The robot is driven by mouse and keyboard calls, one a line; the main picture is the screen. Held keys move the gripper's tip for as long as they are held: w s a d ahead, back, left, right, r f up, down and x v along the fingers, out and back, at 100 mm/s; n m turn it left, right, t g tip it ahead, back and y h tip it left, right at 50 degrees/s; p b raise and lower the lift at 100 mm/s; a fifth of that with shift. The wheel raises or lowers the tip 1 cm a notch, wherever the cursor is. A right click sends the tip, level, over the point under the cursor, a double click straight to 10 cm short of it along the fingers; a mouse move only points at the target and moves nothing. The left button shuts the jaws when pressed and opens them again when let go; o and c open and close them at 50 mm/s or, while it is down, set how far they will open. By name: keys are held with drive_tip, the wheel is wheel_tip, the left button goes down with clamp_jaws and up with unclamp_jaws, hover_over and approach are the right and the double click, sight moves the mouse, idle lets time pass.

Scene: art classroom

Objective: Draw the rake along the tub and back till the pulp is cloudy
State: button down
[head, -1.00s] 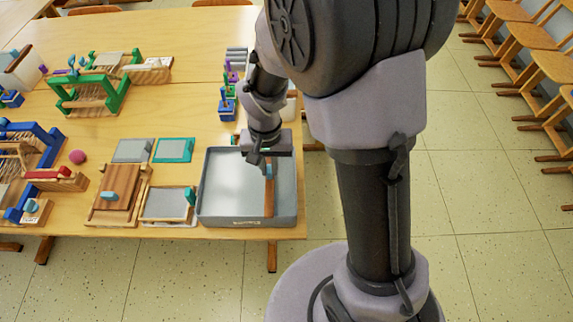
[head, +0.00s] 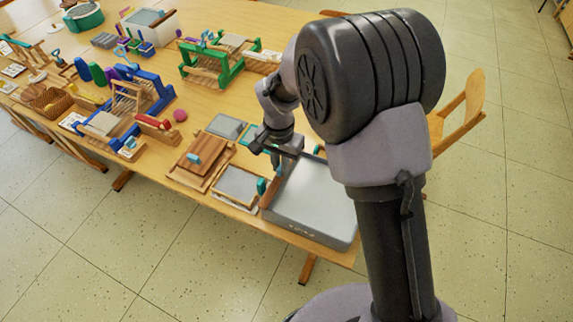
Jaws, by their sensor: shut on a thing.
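The grey tub (head: 316,234) stands at the table's front right corner. The pulp (head: 318,195) in it is a flat, pale grey surface; how cloudy it is I cannot tell. My gripper (head: 277,158) is at the tub's left side, near its left wall, and is shut on the rake. Only a small bluish bit of the rake's handle (head: 276,164) shows under the jaws. My arm covers part of the tub's far right side.
Left of the tub lie a framed screen (head: 240,184) with a teal clip, a wooden press board (head: 200,157) and a grey sheet (head: 226,126). Green and blue wooden frames stand farther left. A chair (head: 459,108) is behind the table on the right.

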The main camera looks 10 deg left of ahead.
drive_tip(key=shift+w+a+r, duration=0.1)
drive_tip(key=shift+w, duration=0.05)
drive_tip(key=c, duration=1.4)
unclamp_jaws()
drive_tip(key=shift+a, duration=0.2)
drive_tip(key=shift+c, duration=0.2)
drive_tip(key=shift+d, duration=0.1)
wheel_tip(320, 180, up, 17)
drive_tip(key=p, duration=0.6)
drive_tip(key=shift+r, duration=0.15)
